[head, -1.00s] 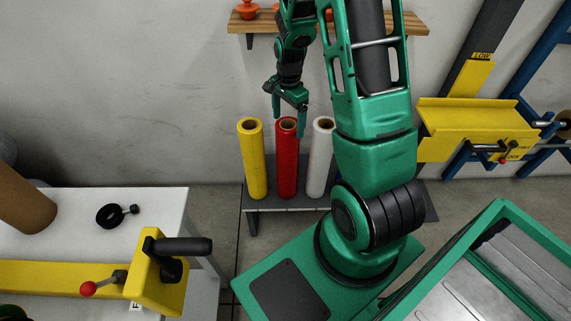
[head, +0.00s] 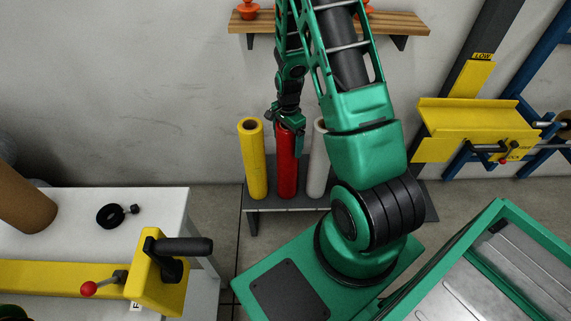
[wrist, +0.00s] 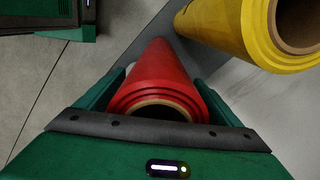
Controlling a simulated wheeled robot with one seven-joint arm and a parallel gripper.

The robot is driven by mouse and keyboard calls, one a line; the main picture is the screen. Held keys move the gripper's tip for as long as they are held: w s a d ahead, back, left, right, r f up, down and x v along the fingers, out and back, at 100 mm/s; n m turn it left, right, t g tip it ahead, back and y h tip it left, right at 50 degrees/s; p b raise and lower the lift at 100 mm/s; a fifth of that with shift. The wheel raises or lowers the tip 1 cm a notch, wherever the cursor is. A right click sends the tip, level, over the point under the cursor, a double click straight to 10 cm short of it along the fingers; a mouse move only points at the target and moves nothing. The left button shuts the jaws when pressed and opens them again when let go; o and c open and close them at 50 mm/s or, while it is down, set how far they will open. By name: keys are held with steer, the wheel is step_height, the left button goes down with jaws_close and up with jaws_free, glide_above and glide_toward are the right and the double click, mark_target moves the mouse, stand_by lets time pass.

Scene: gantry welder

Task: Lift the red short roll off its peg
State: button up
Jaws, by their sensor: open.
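The red short roll (head: 287,168) stands upright on a low grey bench, between a yellow roll (head: 252,160) and a white roll (head: 319,165). My gripper (head: 286,138) is at the top of the red roll, pointing down, and covers its upper end in the head view. In the wrist view the red roll (wrist: 157,82) lies between the green fingers of my open gripper (wrist: 158,95). Its tan core shows at the palm edge. I cannot tell whether the fingers touch it. The peg is hidden.
The yellow roll is close beside the gripper in the wrist view (wrist: 235,30). The low bench (head: 275,204) carries the rolls. A wooden shelf (head: 405,22) is on the wall above. A white table (head: 60,225) stands at the left.

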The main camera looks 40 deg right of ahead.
steer(key=shift+f, duration=0.3)
steer(key=shift+c, duration=0.2)
steer(key=shift+w, duration=0.1)
steer(key=c, duration=2.1)
steer(key=shift+o, duration=0.2)
steer(key=shift+r, duration=0.1)
